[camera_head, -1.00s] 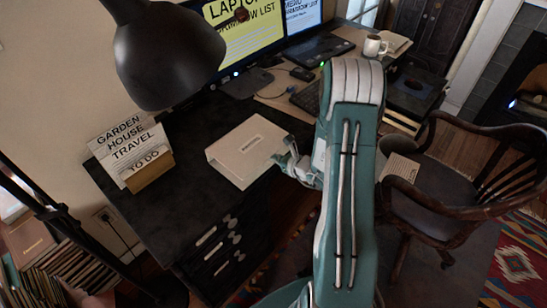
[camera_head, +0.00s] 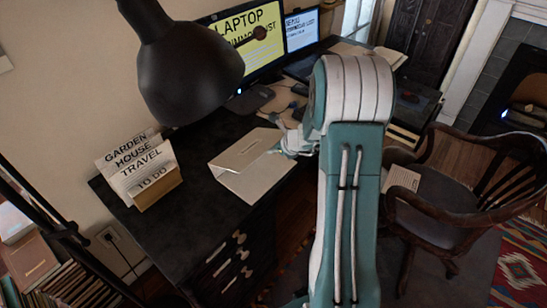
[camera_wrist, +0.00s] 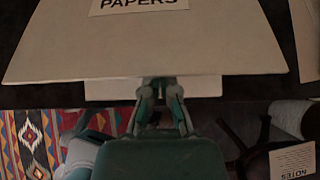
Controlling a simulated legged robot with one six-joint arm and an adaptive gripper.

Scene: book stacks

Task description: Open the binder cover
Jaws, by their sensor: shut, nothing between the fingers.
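The binder is a pale, cream-coloured one on the dark desk. Its labelled cover (camera_head: 246,149) is tilted up partway, and the lower part (camera_head: 252,184) shows beneath it. In the wrist view the cover (camera_wrist: 150,45) fills the top, with a label reading "PAPERS". A strip of the lower part shows below its near edge. My gripper (camera_head: 292,143) is at the right, free edge of the cover. In the wrist view my gripper (camera_wrist: 160,86) is shut and empty, its tips at the cover's edge and partly hidden by it.
A card holder (camera_head: 157,190) stands on the desk (camera_head: 195,215) left of the binder. A black lamp (camera_head: 190,80) hangs over the desk's back. A monitor (camera_head: 250,35) stands behind. A wooden chair (camera_head: 440,215) is to the right of my arm.

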